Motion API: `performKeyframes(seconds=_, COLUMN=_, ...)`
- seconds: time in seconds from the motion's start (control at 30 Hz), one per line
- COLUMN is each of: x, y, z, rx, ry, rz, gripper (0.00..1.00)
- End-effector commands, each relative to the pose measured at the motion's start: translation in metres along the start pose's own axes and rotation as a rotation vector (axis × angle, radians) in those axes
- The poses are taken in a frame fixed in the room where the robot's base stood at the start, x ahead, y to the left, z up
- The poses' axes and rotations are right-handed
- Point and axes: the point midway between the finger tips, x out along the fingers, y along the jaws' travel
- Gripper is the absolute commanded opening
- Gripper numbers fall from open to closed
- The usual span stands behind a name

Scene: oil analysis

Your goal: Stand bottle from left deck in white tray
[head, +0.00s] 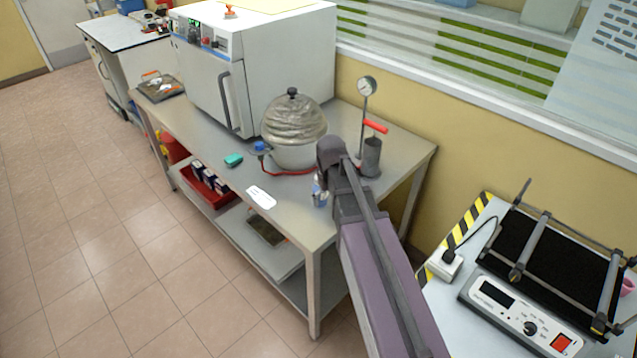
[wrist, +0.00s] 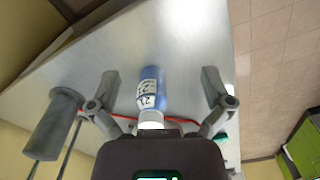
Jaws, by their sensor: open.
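A small bottle (head: 319,191) stands near the right front corner of the grey metal bench (head: 383,135), partly hidden by my arm. In the wrist view the bottle (wrist: 151,92) has a blue body, a white label with dark print and a white cap. My gripper (wrist: 161,82) is open, with one finger on each side of the bottle and a gap to both. In the head view my arm hides most of the gripper. I cannot make out a white tray in either view.
A silver pot (head: 294,130), a gauge stand with a red handle (head: 372,150) and a large white oven (head: 262,60) stand on the bench. A flat white piece (head: 261,197) and a green item (head: 233,160) lie nearby. A shaker (head: 520,310) sits on the right table.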

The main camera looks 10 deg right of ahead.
Motion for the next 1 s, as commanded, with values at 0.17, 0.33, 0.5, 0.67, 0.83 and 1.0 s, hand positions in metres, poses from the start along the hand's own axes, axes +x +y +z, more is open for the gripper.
performKeyframes(seconds=0.17, x=-0.046, y=0.01, z=-0.054, rx=-0.076, ry=0.0, rz=-0.002, gripper=1.0)
performKeyframes(seconds=0.33, x=-0.072, y=0.017, z=-0.089, rx=-0.139, ry=0.0, rz=-0.004, gripper=1.0)
performKeyframes(seconds=0.5, x=-0.085, y=0.021, z=-0.109, rx=-0.177, ry=0.0, rz=-0.005, gripper=1.0)
performKeyframes(seconds=0.67, x=-0.088, y=0.022, z=-0.114, rx=-0.192, ry=0.0, rz=-0.005, gripper=1.0)
performKeyframes(seconds=0.83, x=-0.087, y=0.022, z=-0.114, rx=-0.194, ry=0.0, rz=-0.005, gripper=1.0)
performKeyframes(seconds=1.0, x=-0.087, y=0.021, z=-0.114, rx=-0.194, ry=0.0, rz=-0.005, gripper=1.0)
